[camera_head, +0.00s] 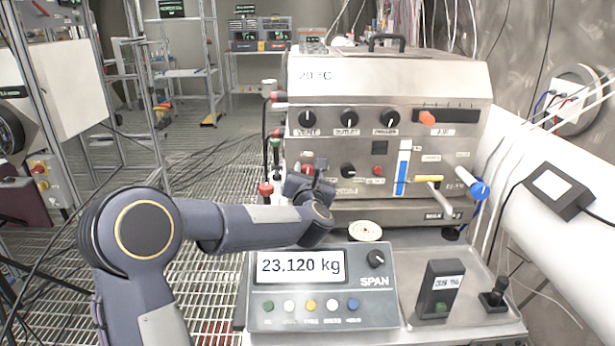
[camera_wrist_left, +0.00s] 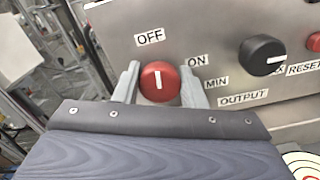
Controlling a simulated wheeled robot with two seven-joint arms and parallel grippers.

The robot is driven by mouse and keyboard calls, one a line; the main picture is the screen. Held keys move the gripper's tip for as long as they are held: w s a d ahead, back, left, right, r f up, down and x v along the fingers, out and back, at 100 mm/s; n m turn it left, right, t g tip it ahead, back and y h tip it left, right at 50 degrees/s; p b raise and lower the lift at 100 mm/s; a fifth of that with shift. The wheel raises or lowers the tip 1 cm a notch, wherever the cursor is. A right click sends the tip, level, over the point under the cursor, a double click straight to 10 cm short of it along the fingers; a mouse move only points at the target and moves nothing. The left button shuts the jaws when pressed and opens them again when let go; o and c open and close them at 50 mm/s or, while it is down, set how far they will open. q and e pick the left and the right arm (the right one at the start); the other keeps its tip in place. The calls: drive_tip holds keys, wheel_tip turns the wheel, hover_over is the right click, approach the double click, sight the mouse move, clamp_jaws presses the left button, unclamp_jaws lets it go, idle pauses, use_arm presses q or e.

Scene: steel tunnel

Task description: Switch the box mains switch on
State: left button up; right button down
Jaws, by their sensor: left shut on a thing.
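The box (camera_head: 400,75) is a steel unit with rows of knobs and a handle on top. Its mains switch is a red round knob (camera_wrist_left: 158,82) with a white line, marked OFF above and ON to the upper right. The line stands nearly upright and points towards OFF. My left gripper (camera_wrist_left: 159,76) has one finger on each side of the knob and is shut on it. In the head view my left gripper (camera_head: 305,178) is at the lower left of the box front and hides part of it. My right gripper is not in view.
A black knob (camera_wrist_left: 262,54) is to the right of the switch. A scale panel (camera_head: 325,285) reading 23.120 kg and a black 35 % box (camera_head: 438,290) stand in front. Cables hang at right.

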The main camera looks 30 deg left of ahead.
use_arm(q)
drive_tip(key=m+b, duration=0.1)
drive_tip(key=m, duration=0.2)
drive_tip(key=shift+d+f+m, duration=0.1)
drive_tip(key=shift+m, duration=0.2)
drive_tip(key=m, duration=0.4)
drive_tip(key=shift+m+b, duration=0.3)
drive_tip(key=shift+b, duration=0.1)
drive_tip(key=m, duration=0.3)
drive_tip(key=shift+m, duration=0.3)
drive_tip(key=shift+f+m+p, duration=0.1)
drive_tip(key=shift+m+p, duration=0.7)
drive_tip(key=shift+m, duration=1.4)
drive_tip(key=o, duration=1)
